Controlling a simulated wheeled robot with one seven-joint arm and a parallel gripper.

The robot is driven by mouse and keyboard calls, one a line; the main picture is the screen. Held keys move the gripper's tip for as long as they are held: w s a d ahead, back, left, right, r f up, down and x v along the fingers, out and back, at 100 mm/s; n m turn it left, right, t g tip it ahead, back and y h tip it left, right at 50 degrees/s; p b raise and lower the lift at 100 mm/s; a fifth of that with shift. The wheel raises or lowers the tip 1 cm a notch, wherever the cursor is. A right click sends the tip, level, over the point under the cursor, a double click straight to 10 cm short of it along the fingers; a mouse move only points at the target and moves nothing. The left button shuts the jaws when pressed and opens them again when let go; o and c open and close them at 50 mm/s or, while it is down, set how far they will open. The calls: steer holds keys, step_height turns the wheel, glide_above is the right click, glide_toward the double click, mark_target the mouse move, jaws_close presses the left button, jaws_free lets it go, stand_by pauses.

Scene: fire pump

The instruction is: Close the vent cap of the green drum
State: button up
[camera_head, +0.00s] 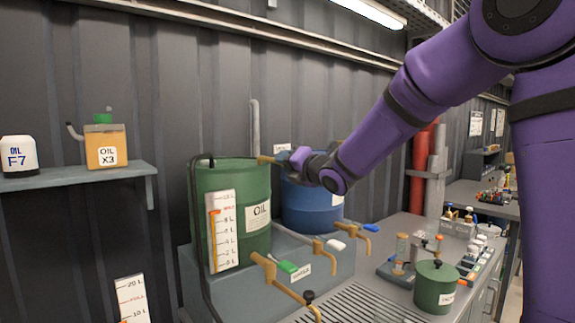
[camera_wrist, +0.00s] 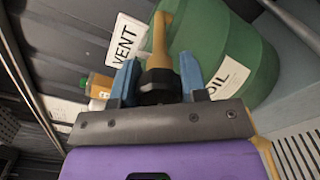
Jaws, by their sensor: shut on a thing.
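The green drum (camera_head: 232,185) with an OIL label stands on a grey stepped stand at the left, and it also shows in the wrist view (camera_wrist: 245,60). A brass vent piece (camera_head: 268,159) juts out at its top right, in front of my gripper (camera_head: 296,160). In the wrist view, my gripper (camera_wrist: 159,68) has its blue fingers on both sides of the vent cap (camera_wrist: 158,86), a dark knob at the end of the brass piece (camera_wrist: 161,38). The fingers are shut on it. A white VENT label (camera_wrist: 127,40) is beside it. The cap's exact angle is unclear.
A blue drum (camera_head: 318,205) stands right behind my gripper. Brass taps with green (camera_head: 287,267), white (camera_head: 336,244) and blue (camera_head: 371,227) handles project in front. A level gauge (camera_head: 222,230) stands before the green drum. A shelf (camera_head: 60,178) holds oil containers at left.

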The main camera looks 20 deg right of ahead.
steer(key=shift+m, duration=0.3)
steer(key=m, duration=2.3)
steer(key=shift+m, duration=0.3)
stand_by(0.4)
steer(key=o, duration=0.9)
steer(key=shift+o, duration=0.2)
